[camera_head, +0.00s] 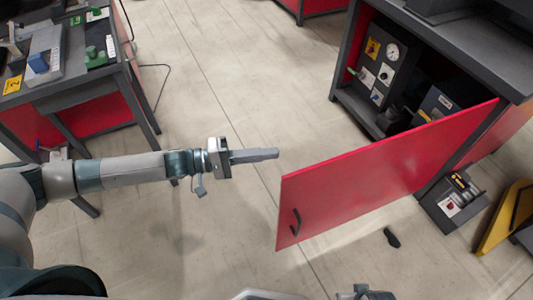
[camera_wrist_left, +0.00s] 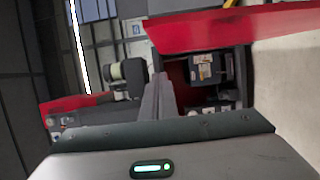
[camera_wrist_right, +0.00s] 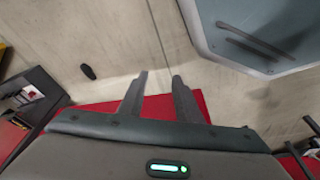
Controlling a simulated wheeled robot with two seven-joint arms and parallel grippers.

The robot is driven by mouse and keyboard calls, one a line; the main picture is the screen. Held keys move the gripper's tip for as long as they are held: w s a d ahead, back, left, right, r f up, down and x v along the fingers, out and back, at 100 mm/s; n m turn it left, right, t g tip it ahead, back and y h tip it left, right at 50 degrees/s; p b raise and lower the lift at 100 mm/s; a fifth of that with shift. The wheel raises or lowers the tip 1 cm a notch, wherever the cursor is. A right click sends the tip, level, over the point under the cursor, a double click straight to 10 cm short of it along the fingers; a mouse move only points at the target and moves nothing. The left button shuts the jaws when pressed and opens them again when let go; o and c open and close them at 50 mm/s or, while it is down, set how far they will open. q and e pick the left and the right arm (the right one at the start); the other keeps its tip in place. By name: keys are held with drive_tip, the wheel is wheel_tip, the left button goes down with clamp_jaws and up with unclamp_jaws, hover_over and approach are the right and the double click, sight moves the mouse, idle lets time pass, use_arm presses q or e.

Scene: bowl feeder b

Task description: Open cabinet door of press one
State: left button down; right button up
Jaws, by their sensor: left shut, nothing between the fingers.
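The red cabinet door (camera_head: 375,170) stands swung wide open from the dark press cabinet (camera_head: 440,50) in the head view, its black handle (camera_head: 295,222) near the free edge. My left gripper (camera_head: 278,153) is shut and empty, in the air to the left of the door's free edge and apart from it. Its closed fingers (camera_wrist_left: 160,85) also show in the left wrist view, facing the cabinet. My right gripper (camera_wrist_right: 158,77) is open in the right wrist view, with a red panel (camera_wrist_right: 155,108) behind its fingers; I cannot tell whether they touch it.
Inside the cabinet are a gauge panel (camera_head: 380,70) and dark units. A small control box (camera_head: 452,203) and a yellow piece (camera_head: 505,218) stand at the right. A small black object (camera_head: 392,238) lies on the floor. A workbench (camera_head: 70,80) stands at the left. The middle floor is clear.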

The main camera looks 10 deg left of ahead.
use_arm(q)
drive_tip(key=s+d+p, duration=0.1)
drive_tip(key=d, duration=0.8)
drive_tip(key=shift+d, duration=0.35)
use_arm(e)
drive_tip(key=shift+f, duration=1.75)
use_arm(q)
drive_tip(key=shift+s, duration=0.1)
use_arm(e)
drive_tip(key=shift+d, duration=0.1)
